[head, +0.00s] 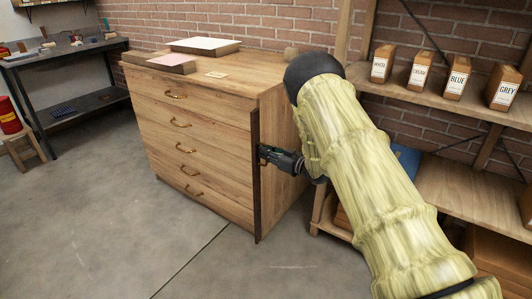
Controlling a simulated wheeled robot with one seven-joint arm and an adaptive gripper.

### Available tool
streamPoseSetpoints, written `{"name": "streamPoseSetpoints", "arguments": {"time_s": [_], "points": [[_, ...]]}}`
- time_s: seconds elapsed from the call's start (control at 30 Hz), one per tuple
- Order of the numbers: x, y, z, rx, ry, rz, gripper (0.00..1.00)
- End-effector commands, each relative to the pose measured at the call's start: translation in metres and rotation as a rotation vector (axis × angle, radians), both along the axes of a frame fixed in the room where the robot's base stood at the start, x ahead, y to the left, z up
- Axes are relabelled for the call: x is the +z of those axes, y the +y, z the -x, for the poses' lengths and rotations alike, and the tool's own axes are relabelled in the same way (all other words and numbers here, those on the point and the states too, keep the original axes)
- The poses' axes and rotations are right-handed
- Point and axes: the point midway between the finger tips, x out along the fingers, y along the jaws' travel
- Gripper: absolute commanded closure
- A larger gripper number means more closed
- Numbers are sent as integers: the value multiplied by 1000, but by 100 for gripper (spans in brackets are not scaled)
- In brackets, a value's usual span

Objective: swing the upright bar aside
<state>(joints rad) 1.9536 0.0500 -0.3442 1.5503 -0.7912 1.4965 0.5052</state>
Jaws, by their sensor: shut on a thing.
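The upright bar (256,194) is a dark, narrow vertical strip along the right front edge of a wooden chest of drawers (182,140). It runs from near the chest's top down to the floor. My gripper (265,155) is at the bar's upper-middle part, reaching in from the right, and is shut on the bar. The exact contact of the fingers is too small to see clearly. The drawers, with brass handles, are all closed. My arm, in a pale yellow cover, hides part of the chest's right side.
A shelf with labelled boxes (455,83) stands at the right, close to my arm. A dark workbench (70,48) and a stool with a red can (9,117) are at the left. The floor in front is clear.

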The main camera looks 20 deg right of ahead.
Motion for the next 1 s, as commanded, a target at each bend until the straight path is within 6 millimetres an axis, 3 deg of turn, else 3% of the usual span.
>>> {"name": "streamPoseSetpoints", "arguments": {"time_s": [0.1,0.2,0.27,0.67,1.0], "points": [[1,-2,-1,-3,-2,1,100],[1,-2,-1,-4,-2,1,78],[1,-2,-1,-3,-2,1,70],[0,-4,3,-3,-1,1,70],[1,-37,44,-6,0,0,70]]}}
